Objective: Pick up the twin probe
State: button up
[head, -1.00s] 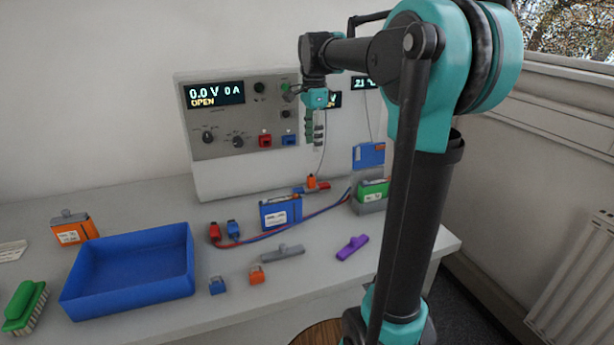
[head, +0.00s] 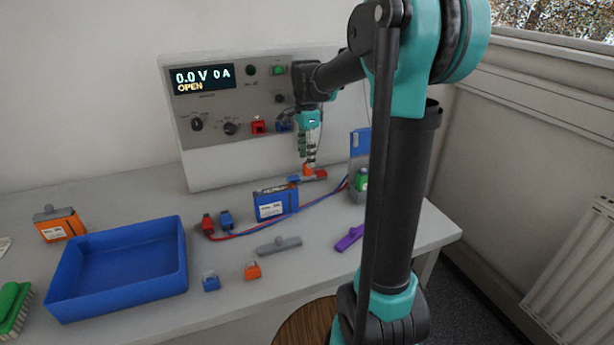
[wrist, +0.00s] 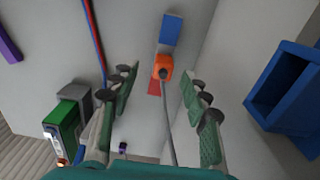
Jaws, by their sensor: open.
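What looks like the twin probe (head: 307,172) has an orange grip on a flat bar with a red end and a blue end. It lies on the bench in front of the cycler panel. In the wrist view, its orange grip (wrist: 162,66) stands between my spread fingers, with a grey cable running from its top. My gripper (head: 308,160) points down just above it, open and empty. In the wrist view the fingers (wrist: 160,88) are on either side of the grip, apart from it. In the head view the fingers partly overlap the probe.
A blue battery (head: 272,205) stands close in front, with red and blue leads (head: 325,198) beside it. The cycler (head: 225,105) stands behind. A blue tray (head: 120,290) sits left.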

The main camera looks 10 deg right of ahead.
aim_at(307, 173)
jog(key=shift+w+d+f, duration=0.1)
jog(key=shift+w+f, duration=0.05)
jog(key=shift+f, duration=1.25)
jog(key=shift+w+d+f, duration=0.1)
jog(key=shift+w+f, duration=0.05)
jog(key=shift+f, duration=1.25)
jog(key=shift+c, duration=0.6)
grip_shut()
